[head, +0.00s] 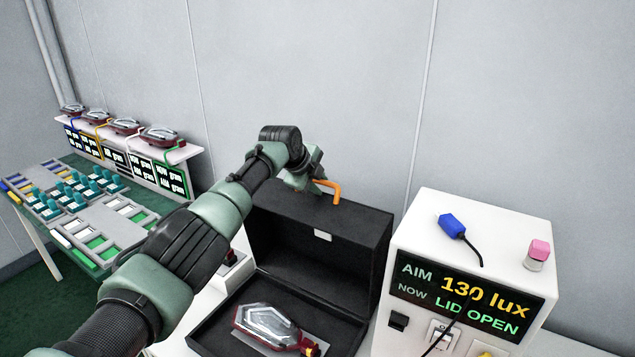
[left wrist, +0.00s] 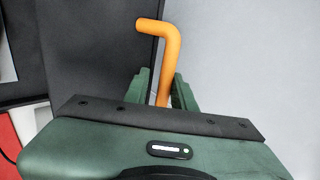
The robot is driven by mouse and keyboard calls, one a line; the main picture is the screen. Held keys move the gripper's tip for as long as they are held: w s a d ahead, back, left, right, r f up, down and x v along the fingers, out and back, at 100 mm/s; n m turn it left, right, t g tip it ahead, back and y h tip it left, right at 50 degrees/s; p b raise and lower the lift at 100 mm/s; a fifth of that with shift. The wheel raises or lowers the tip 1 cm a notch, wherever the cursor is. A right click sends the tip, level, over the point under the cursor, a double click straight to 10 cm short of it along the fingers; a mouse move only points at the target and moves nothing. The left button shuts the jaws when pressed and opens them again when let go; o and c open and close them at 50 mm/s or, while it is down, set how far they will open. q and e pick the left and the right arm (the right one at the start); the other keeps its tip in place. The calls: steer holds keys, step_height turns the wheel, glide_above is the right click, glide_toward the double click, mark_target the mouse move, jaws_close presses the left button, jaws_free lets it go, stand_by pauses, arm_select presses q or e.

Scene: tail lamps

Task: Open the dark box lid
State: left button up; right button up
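The dark box (head: 205,334) is on the white worktop, with its lid (head: 318,238) standing up, open, at the back. A red-and-clear tail lamp (head: 270,326) lies inside it. An orange bent handle (head: 331,188) sticks out at the lid's top edge and also shows in the left wrist view (left wrist: 164,62). My left gripper (head: 312,182) is at this handle. In the left wrist view its two fingers (left wrist: 162,90) stand on either side of the bar; whether they press on it is unclear. My right gripper is not in view.
A white meter box (head: 448,230) stands right of the dark box, its display (head: 465,300) reading "130 lux" and "LID OPEN". A blue probe (head: 452,226) and a pink knob (head: 540,250) are on top. At left, several lamps line a shelf (head: 185,153) behind grey trays (head: 105,240).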

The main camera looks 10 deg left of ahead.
arm_select(q)
steer(key=shift+s+f, duration=0.1)
steer(key=shift+f, duration=0.1)
steer(key=shift+b+v, duration=0.65)
steer(key=shift+v, duration=0.2)
steer(key=b+v, duration=0.2)
steer(key=v, duration=0.3)
steer(key=shift+a+r, duration=0.1)
steer(key=shift+r, duration=0.2)
steer(key=shift+s+r, duration=0.25)
steer(key=shift+r, duration=0.1)
